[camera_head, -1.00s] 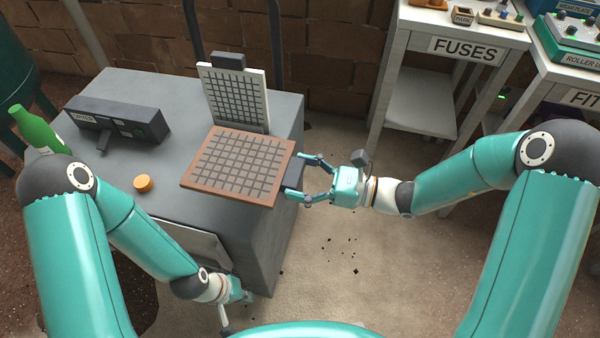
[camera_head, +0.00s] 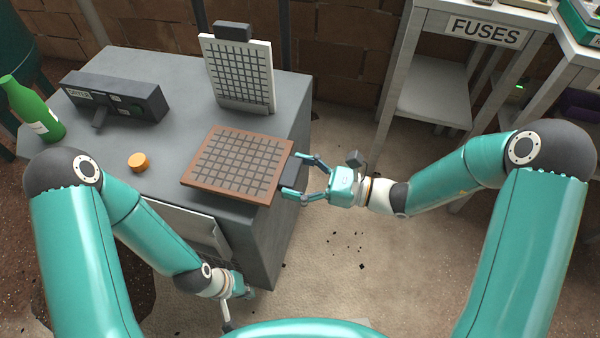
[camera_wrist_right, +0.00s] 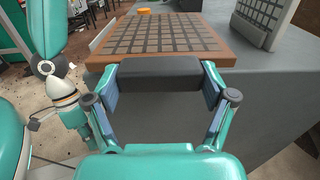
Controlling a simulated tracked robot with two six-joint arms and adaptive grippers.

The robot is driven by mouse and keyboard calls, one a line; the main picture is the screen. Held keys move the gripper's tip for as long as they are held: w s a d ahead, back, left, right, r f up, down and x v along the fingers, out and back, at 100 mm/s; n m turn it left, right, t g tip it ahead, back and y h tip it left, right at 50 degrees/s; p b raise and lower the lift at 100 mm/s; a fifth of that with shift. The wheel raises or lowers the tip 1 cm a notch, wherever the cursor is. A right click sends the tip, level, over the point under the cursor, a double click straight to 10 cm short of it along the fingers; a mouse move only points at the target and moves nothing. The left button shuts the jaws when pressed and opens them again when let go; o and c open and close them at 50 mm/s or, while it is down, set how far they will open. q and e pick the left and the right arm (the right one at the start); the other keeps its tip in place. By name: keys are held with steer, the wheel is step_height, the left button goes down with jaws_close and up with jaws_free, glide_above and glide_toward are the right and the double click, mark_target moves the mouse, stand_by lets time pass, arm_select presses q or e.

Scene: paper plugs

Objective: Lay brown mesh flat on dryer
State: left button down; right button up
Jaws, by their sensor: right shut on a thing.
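The brown mesh (camera_head: 238,165), a brown-framed grid with a dark block handle, is level over the right front part of the grey dryer (camera_head: 185,105). My right gripper (camera_head: 294,176) is shut on its handle beyond the dryer's right edge. The right wrist view shows the dark handle (camera_wrist_right: 160,74) between both fingers and the mesh (camera_wrist_right: 160,37) stretching away. I cannot tell whether the mesh touches the dryer top. My left gripper (camera_head: 246,292) is low in front of the dryer, near its front panel; its fingers are too small to read.
A white-framed mesh (camera_head: 240,75) stands upright at the dryer's back. A labelled control box (camera_head: 115,97), a green bottle (camera_head: 32,110) and an orange knob (camera_head: 138,162) are on the left. A FUSES table (camera_head: 440,85) stands at the right. The dryer's middle is clear.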

steer(key=shift+a+f, duration=0.1)
steer(key=shift+f, duration=0.4)
steer(key=shift+f+b, duration=0.8)
steer(key=o, duration=1.2)
